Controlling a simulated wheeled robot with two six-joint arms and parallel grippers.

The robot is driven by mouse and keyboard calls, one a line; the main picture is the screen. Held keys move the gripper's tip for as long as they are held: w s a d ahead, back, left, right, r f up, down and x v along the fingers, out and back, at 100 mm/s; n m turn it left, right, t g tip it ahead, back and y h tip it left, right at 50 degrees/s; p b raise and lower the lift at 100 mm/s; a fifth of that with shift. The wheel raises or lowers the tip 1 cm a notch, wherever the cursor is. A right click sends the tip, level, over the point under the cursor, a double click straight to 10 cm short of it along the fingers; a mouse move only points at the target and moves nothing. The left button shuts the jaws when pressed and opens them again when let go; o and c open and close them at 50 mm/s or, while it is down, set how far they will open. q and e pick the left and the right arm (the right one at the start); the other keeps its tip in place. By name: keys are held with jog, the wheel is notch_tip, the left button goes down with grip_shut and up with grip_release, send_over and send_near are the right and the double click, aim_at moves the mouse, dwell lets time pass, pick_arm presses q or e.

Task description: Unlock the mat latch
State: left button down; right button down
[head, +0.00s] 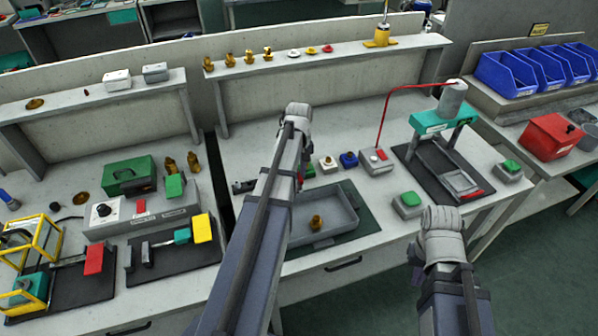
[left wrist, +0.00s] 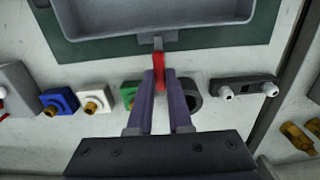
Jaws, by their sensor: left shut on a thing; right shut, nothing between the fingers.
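The mat latch is a small red lever (left wrist: 159,68) on a grey tab at the edge of the dark green mat (left wrist: 85,50). My left gripper (left wrist: 158,82) is closed around the red lever in the left wrist view. In the head view my left arm hides most of the latch. The grey tray (head: 352,212) sits on the mat, which also shows in the head view (head: 372,224). My right gripper (head: 414,262) is low near the bench's front edge, mostly hidden behind my right arm, shut and empty.
A brass part (head: 316,224) stands in the tray. Beside the latch are a green block (left wrist: 129,93), white and blue blocks with brass fittings (left wrist: 92,106), and a dark bar with white knobs (left wrist: 245,88). A green-topped button box (head: 408,203) stands near my right wrist.

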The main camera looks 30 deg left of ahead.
pick_arm(q)
jog(key=shift+m, duration=0.3)
jog(key=m, duration=0.4)
jog(key=shift+d, duration=0.1)
jog(key=m, duration=0.4)
jog(key=shift+w+d+m, duration=0.1)
jog(key=shift+m, duration=0.2)
jog(key=m, duration=0.4)
jog(key=shift+d, duration=0.1)
jog(key=shift+d+m, duration=0.1)
jog(key=shift+m, duration=2.4)
jog(key=c, duration=0.8)
grip_release()
jog(key=shift+c, duration=0.2)
